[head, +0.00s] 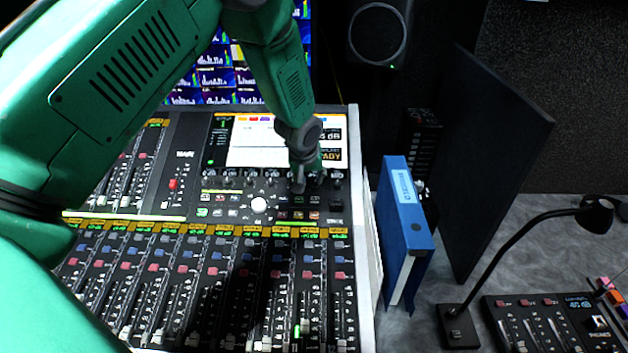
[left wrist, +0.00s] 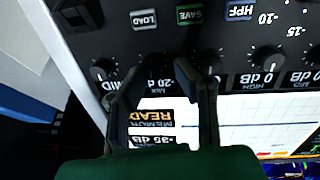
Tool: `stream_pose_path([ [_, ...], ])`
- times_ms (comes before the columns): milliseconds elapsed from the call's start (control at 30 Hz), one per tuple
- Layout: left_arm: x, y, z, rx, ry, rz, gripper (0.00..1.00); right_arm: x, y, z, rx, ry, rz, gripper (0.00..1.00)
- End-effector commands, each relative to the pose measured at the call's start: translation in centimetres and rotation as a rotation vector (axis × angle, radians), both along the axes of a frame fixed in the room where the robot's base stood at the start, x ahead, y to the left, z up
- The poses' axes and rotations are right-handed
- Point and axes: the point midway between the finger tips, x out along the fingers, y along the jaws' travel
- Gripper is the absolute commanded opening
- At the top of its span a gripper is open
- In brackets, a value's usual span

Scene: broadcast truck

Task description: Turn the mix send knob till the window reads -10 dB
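My left gripper (head: 298,185) reaches down to the knob row below the console's screen (head: 275,145). In the left wrist view the gripper (left wrist: 168,72) is open, its two dark fingers apart on either side of a small window (left wrist: 158,83). The window is upside down there and appears to read -20 dB, partly covered by a finger. The mix send knob is dark and mostly hidden between the fingertips; I cannot tell whether they touch it. The screen in this view (left wrist: 235,122) shows a larger -35 dB and READY. My right gripper is out of view.
A MID knob (left wrist: 103,70) stands close beside one finger, with LOAD (left wrist: 144,19) and SAVE buttons (left wrist: 189,14) near. Fader strips (head: 210,285) fill the console front. A blue binder (head: 405,225), a desk lamp (head: 520,230) and a small mixer (head: 550,322) stand to the right.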

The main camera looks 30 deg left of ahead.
Motion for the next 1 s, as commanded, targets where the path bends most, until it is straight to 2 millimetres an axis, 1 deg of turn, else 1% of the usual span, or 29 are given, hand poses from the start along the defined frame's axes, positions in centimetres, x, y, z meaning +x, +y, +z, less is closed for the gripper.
stream_pose_path([
  [33,0.3,-0.2,-0.5,0.002,0.0,-0.002,0.26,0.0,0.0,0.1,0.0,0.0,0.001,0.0],
  [200,0.7,-0.3,-1.6,0.008,0.004,-0.001,0.26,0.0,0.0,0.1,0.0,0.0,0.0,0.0],
  [467,0.7,-0.1,-1.8,0.004,0.005,-0.002,0.26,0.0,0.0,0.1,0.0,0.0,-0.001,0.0],
  [500,0.7,-0.1,-1.8,0.003,0.004,-0.002,0.25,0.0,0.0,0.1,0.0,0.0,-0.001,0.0],
  [567,0.7,0.0,-1.8,0.002,0.002,-0.002,0.04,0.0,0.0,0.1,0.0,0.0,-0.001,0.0],
  [600,0.7,0.0,-1.8,0.002,0.001,-0.002,0.0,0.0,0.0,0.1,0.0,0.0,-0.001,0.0],
  [1000,1.0,0.2,-1.6,0.007,-0.001,0.001,0.0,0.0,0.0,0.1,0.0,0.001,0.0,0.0],
])
